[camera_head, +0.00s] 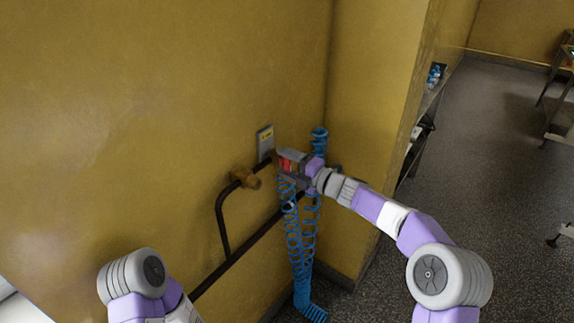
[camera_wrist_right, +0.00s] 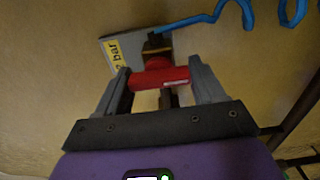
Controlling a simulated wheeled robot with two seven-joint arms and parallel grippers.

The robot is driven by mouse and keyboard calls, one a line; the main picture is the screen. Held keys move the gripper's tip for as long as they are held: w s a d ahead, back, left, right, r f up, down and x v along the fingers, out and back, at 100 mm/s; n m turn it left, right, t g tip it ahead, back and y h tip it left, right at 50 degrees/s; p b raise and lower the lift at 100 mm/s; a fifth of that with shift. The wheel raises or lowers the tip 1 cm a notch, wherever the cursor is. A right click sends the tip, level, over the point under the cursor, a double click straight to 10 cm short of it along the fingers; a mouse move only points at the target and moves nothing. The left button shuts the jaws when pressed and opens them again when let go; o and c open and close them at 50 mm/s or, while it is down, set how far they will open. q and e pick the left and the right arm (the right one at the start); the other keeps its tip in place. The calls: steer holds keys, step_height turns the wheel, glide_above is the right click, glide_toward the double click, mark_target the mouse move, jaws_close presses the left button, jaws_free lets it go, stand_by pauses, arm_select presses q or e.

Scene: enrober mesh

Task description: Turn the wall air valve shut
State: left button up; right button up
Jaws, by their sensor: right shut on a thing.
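The wall air valve has a red handle (camera_head: 286,164), seen beside the yellow wall in the head view. In the right wrist view the red handle (camera_wrist_right: 161,78) lies across between the two grey fingers, in front of a dark, brassy fitting (camera_wrist_right: 157,45). My right gripper (camera_head: 284,167) is shut on the handle, with a finger at each end in the right wrist view (camera_wrist_right: 160,74). The fingers partly hide the valve in the head view. Part of my left arm shows at the lower left, but its gripper is out of view.
A grey plate (camera_head: 265,136) with a yellow label is on the wall by the valve; "bar" is readable on it in the wrist view (camera_wrist_right: 112,48). Blue coiled hose (camera_head: 303,258) hangs below. A dark pipe rail (camera_head: 228,262) runs along the wall. Shelves (camera_head: 412,150) stand right.

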steer(key=o, duration=1)
steer(key=shift+c, duration=0.2)
steer(key=p+v, duration=0.1)
steer(key=v, duration=0.6)
steer(key=shift+d, duration=0.25)
steer(key=shift+s, duration=0.2)
